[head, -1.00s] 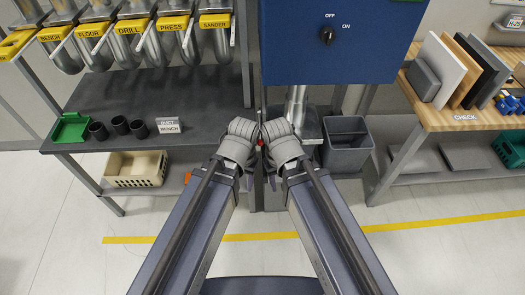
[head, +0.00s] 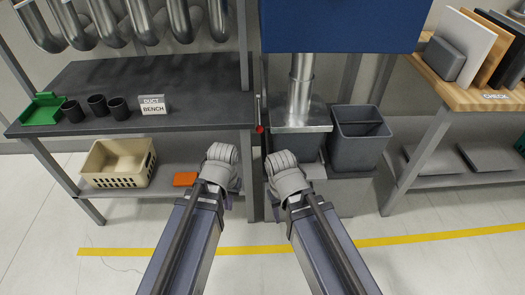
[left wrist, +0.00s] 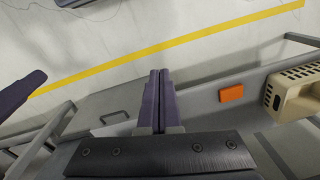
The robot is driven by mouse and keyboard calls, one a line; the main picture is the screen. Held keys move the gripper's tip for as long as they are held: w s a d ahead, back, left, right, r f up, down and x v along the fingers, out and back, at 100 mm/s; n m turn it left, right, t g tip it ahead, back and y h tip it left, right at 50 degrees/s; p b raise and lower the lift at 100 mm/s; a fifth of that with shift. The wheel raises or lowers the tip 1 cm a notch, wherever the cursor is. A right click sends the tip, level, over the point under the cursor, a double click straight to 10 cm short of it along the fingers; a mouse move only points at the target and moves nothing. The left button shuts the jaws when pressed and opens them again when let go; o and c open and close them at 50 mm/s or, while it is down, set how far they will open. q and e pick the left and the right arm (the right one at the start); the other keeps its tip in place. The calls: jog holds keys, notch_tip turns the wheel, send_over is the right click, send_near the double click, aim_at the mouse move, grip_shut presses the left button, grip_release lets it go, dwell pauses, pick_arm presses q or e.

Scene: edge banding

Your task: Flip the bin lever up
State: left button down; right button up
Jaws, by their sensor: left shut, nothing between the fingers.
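A thin upright lever with a red knob (head: 260,129) shows in the head view, just left of the bin's metal lid (head: 302,117). The dark bin (head: 298,143) stands under that lid, below the duct pipe. My left gripper (head: 222,160) is lower and left of the knob, apart from it. In the left wrist view its two purple fingers (left wrist: 158,90) are together and empty. My right gripper (head: 282,165) is just below the bin and lower right of the knob; its fingers are hidden from the head camera. The lever is not recognisable in the left wrist view.
The dark duct bench (head: 190,85) is at the left, with a beige crate (head: 100,180) and an orange block (head: 185,179) on its lower shelf. A grey open bin (head: 355,155) stands right of the lever. A blue cabinet (head: 340,25) hangs above.

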pick_arm(q)
jog(key=w+a+f+t+b, duration=0.1)
jog(key=w+a+f+b, duration=0.1)
jog(key=f+b, duration=0.7)
jog(key=w+a+f+t+b, duration=0.1)
jog(key=w+a+f+b, duration=0.2)
jog(key=f+b, duration=0.6)
jog(key=w+a+f+m+t+y+b, duration=0.1)
jog(key=w+f+m+t+y+b, duration=0.15)
jog(key=w+f+m+b, duration=0.3)
jog(key=w+d+r+m+t, duration=0.3)
jog(key=w+r+m+t, duration=0.3)
jog(key=w+r+m, duration=0.3)
jog(key=w+d+r+m+t+h, duration=0.2)
jog(key=d+r+m+t, duration=0.1)
jog(key=d+m, duration=0.4)
jog(key=w+d+r+m+t+h, duration=0.2)
jog(key=d+r+m, duration=0.3)
jog(key=m, duration=0.4)
jog(key=shift+w+d+t, duration=0.45)
jog(key=shift+w+d, duration=0.2)
jog(key=shift+d, duration=0.25)
jog(key=shift+w+f, duration=0.1)
